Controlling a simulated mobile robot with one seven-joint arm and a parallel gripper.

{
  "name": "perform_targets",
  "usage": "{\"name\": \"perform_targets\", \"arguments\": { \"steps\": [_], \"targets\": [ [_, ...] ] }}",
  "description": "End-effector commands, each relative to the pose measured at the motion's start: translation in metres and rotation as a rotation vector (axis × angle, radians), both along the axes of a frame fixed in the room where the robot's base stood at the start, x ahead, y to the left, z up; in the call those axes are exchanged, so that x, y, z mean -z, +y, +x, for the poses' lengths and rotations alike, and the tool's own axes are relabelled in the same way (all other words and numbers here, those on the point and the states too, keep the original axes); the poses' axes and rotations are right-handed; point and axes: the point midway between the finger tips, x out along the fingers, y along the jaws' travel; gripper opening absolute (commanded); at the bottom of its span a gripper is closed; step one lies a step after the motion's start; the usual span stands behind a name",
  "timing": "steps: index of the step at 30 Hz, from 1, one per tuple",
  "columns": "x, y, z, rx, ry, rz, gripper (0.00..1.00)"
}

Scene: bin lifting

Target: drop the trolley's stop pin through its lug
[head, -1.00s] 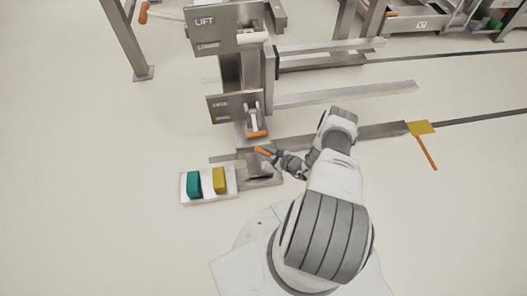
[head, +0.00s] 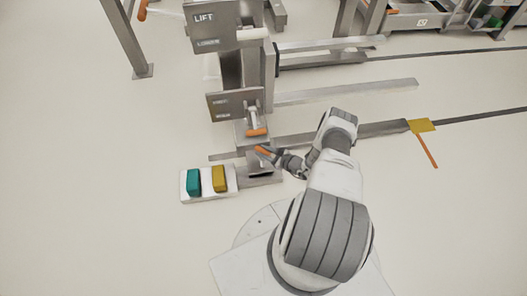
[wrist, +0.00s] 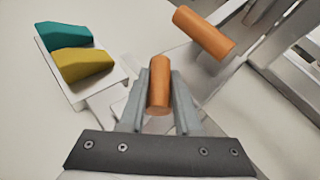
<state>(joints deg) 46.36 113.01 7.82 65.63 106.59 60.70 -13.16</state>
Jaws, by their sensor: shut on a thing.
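My gripper (wrist: 159,92) is shut on an orange cylindrical grip (wrist: 158,82); its fingers lie on both sides of it. In the head view the held grip (head: 266,152) shows just below and right of an orange-ended lever (head: 255,122) on the lower panel. That lever's orange end also shows in the wrist view (wrist: 204,32), apart from my fingers. What the held grip is joined to is hidden. A thin orange bar (head: 427,150) is beside a yellow plate (head: 421,126) on the right rail. I cannot tell which part is the stop pin, and I cannot make out the lug.
A metal post carries the LIFT panel (head: 213,25) and a lower panel (head: 232,104). A white base with a teal pedal (head: 193,182) and a yellow pedal (head: 219,179) lies left of my gripper. Rails (head: 345,92) run right.

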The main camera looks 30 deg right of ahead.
Motion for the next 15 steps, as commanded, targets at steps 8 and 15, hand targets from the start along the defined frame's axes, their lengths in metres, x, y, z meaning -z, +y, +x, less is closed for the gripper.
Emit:
{"name": "perform_targets", "arguments": {
  "steps": [8, 15],
  "targets": [
    [0.0021, -0.0001, 0.0005, 0.001, -0.001, 0.0, 0.0],
    [0.008, -0.0003, 0.0011, 0.001, -0.002, 0.001, 0.0]
  ]
}}
